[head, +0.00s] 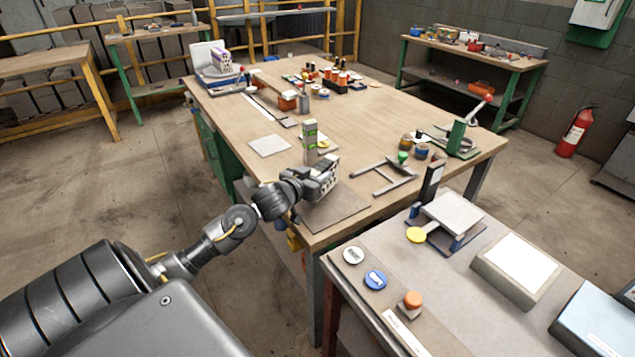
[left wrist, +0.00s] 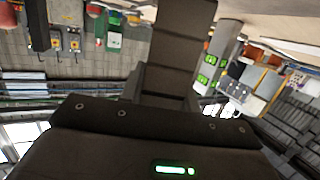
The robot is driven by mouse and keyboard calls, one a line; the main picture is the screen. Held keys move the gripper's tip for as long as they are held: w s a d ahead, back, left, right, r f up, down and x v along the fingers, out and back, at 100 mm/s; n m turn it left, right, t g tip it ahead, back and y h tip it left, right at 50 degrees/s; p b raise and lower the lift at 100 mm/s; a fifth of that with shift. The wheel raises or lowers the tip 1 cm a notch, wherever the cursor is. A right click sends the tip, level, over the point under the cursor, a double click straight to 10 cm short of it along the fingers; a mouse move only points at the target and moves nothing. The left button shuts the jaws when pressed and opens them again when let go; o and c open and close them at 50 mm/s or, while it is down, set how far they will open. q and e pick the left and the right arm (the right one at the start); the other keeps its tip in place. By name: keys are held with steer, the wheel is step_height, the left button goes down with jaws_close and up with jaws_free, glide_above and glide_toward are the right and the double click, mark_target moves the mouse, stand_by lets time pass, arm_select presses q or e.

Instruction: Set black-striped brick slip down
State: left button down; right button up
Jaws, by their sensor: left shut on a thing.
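My left gripper (head: 325,176) is low over the near corner of the main workbench (head: 400,130), just above or at a dark brown mat (head: 338,212). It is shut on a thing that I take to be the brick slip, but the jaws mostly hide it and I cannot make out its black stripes. I cannot tell whether it touches the mat. An upright grey block with green marks (head: 310,143) shows right behind the gripper; whether they touch is unclear. In the left wrist view a dark ridged part fills the middle. My right gripper is not in view.
A pale square plate (head: 269,146) lies left of the block. A grey metal frame (head: 384,178) lies to the right, with small pots (head: 421,151) and a green press (head: 462,138) beyond. A second table (head: 450,290) with discs and boxes stands at the near right.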

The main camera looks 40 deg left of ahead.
arm_select(q)
steer(key=shift+f, duration=1.1)
steer(key=shift+f, duration=0.2)
steer(key=c, duration=1)
jaws_free()
steer(key=shift+s, duration=0.1)
steer(key=shift+c, duration=0.2)
steer(key=shift+r, duration=0.15)
steer(key=v, duration=1.2)
